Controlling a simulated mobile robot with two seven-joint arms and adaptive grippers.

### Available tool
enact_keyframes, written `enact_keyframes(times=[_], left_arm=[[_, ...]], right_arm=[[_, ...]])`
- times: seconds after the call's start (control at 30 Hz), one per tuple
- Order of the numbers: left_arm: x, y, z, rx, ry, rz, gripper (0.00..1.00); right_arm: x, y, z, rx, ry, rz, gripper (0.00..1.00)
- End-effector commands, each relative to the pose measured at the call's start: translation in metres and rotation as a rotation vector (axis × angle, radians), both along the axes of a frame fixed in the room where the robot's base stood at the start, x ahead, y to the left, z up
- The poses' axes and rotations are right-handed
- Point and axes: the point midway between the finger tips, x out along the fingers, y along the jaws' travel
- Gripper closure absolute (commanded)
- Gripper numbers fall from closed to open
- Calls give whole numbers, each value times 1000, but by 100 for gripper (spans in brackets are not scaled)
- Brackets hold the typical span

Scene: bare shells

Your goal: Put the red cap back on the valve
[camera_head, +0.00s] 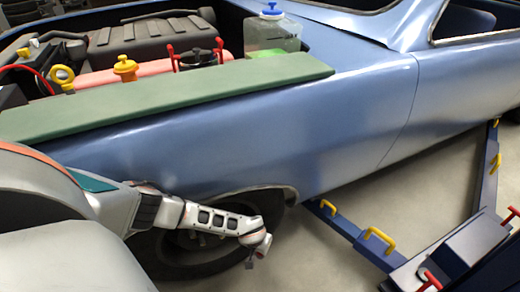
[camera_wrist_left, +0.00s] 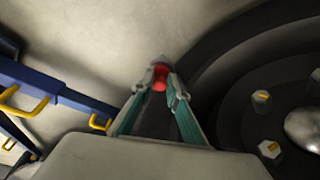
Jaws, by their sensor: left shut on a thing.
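My left gripper (camera_head: 258,246) hangs beside the front wheel, at the right side of the tyre (camera_head: 165,262) in the head view. In the left wrist view the same gripper (camera_wrist_left: 161,88) is shut on the small red cap (camera_wrist_left: 160,76), which sits between its fingertips. The cap is too small to make out in the head view. The dark wheel fills the right of the wrist view, with a shiny round hub (camera_wrist_left: 304,128) and nuts (camera_wrist_left: 268,149). I cannot make out the valve in either view. My right gripper is not in view.
The blue car fender (camera_head: 300,130) hangs over the wheel, with a green mat (camera_head: 180,95) on top. A blue lift arm (camera_head: 345,228) with yellow handles lies right of the wheel, near a lift post with red handles (camera_head: 430,281). Bare floor (camera_head: 310,262) shows between them.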

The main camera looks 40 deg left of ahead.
Motion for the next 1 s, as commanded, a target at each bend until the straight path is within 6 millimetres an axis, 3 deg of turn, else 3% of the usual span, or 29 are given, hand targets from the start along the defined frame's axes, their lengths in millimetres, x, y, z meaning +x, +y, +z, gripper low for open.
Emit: enact_keyframes(times=[0.33, 0.37, 0.4, 0.43, 0.67, 0.77, 1.0], left_arm=[[0, 0, 0, 0, 0, -1, 96], [0, 0, 0, 0, 0, -1, 80], [0, 0, 0, 0, 0, -1, 70], [0, 0, 0, 0, 0, -1, 65], [0, 0, 0, 0, 0, -1, 65], [0, 0, 0, 0, 0, -1, 49], [0, 0, 0, 0, 0, -1, 49]], right_arm=[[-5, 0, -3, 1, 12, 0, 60], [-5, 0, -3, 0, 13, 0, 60], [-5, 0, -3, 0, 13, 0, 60], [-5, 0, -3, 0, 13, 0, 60], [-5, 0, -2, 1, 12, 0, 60], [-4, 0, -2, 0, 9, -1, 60], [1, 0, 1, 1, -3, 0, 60]])
